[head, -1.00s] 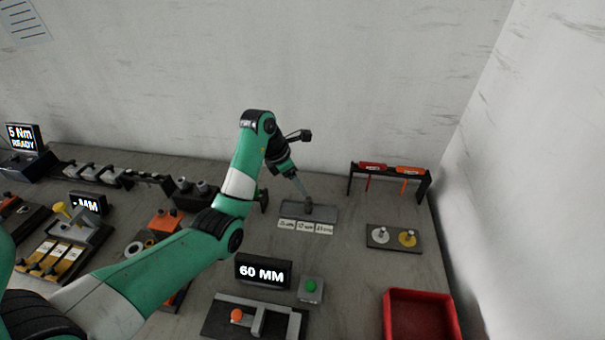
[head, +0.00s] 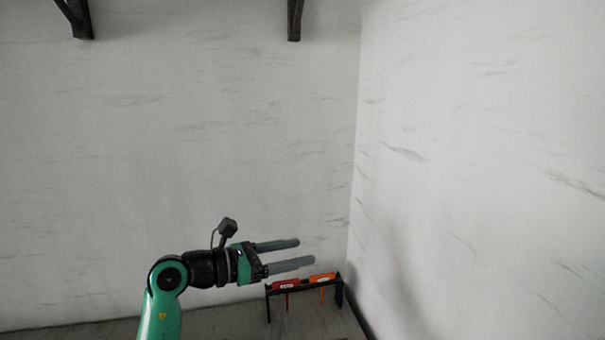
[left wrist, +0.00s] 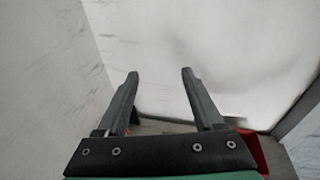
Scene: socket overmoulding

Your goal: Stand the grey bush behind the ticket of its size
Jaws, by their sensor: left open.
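My left gripper (head: 300,252) is raised in the air in the head view, its fingers pointing right in front of the back wall. It is open, with nothing between the fingers. In the left wrist view its two fingers (left wrist: 160,75) stand wide apart with pale wall beyond them. The grey bush and the size tickets are outside both present views. My right gripper is not in view.
A black rack (head: 340,290) with a red-handled tool (head: 287,284) and an orange-handled tool (head: 322,278) stands below and right of my gripper. Part of a red bin (left wrist: 258,150) shows in the left wrist view. Dark brackets (head: 294,20) hang at the top.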

